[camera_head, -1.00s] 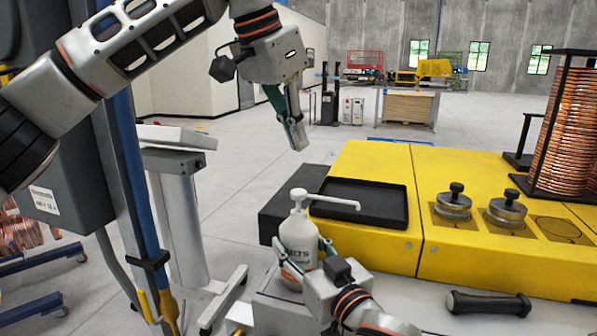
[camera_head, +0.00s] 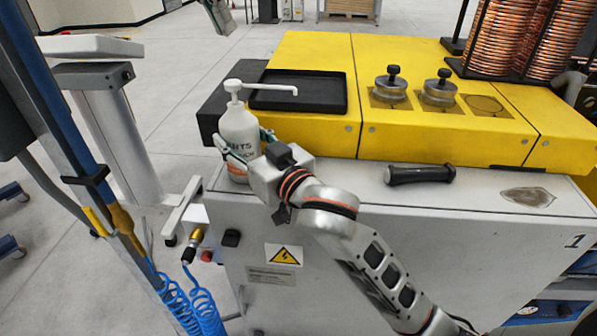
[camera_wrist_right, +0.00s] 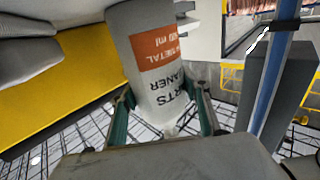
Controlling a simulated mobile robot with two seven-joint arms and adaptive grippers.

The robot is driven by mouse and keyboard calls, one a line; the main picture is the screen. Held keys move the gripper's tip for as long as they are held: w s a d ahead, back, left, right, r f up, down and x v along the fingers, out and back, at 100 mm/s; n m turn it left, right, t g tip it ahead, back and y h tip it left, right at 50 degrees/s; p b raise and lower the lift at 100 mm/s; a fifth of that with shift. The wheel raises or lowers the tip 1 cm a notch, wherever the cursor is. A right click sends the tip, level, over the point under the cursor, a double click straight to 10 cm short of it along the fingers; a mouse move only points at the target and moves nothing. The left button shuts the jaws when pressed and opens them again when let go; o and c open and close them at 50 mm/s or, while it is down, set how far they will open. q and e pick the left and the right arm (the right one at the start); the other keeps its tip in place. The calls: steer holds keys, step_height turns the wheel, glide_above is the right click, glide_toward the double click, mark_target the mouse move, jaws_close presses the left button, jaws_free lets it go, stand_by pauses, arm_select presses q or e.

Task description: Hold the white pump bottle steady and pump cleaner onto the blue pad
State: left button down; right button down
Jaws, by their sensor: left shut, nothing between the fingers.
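The white pump bottle (camera_head: 237,125) stands upright at the left end of the machine's front ledge. Its pump head has a long spout (camera_head: 270,90) pointing right over the near edge of the black tray (camera_head: 299,96). My right gripper (camera_head: 247,146) is shut around the bottle's body, one finger on each side. In the right wrist view the bottle (camera_wrist_right: 152,50), with an orange label patch, sits between the fingers. My left gripper (camera_head: 217,18) is shut and empty at the top edge, higher in the picture than the pump head and partly cut off. No blue pad is distinguishable.
The yellow machine top (camera_head: 400,135) carries two round metal weights (camera_head: 390,88) with black knobs. Copper coils (camera_head: 510,35) stand at the back right. A black-handled tool (camera_head: 419,174) lies on the grey ledge. A blue-and-grey post (camera_head: 85,150) stands at the left.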

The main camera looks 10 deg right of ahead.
steer(key=c, duration=1)
jaws_free()
steer(key=v, duration=1.2)
steer(key=shift+f, duration=0.1)
